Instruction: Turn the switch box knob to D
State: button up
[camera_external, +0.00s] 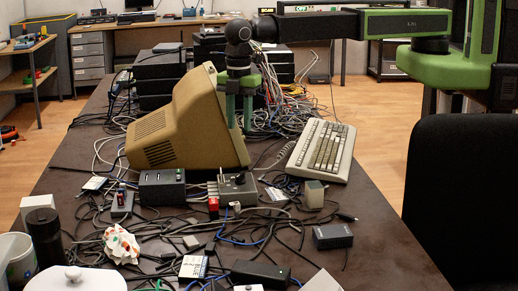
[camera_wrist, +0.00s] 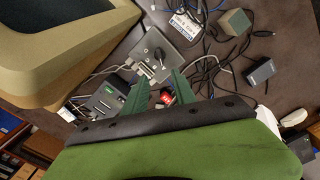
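The switch box (camera_external: 236,193) is a grey metal box on the cluttered table, with a black knob (camera_external: 239,179) on its top. The wrist view shows the switch box (camera_wrist: 140,50) and its knob (camera_wrist: 158,53) just beyond the fingertips. The letters around the knob are too small to read, so its setting cannot be told. My gripper (camera_external: 239,127) points down above the switch box, beside the beige monitor. In the wrist view my gripper (camera_wrist: 160,76) has its two green fingers apart with nothing between them. It does not touch the knob.
The beige monitor (camera_external: 183,122) stands close left of my gripper. A keyboard (camera_external: 322,148) lies to the right. Loose cables cover much of the table.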

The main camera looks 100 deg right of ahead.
aim_at(240, 174)
notch_tip(240, 174, down, 15)
jog(key=b, duration=1.3)
jog(key=shift+r, duration=0.15)
grip_shut()
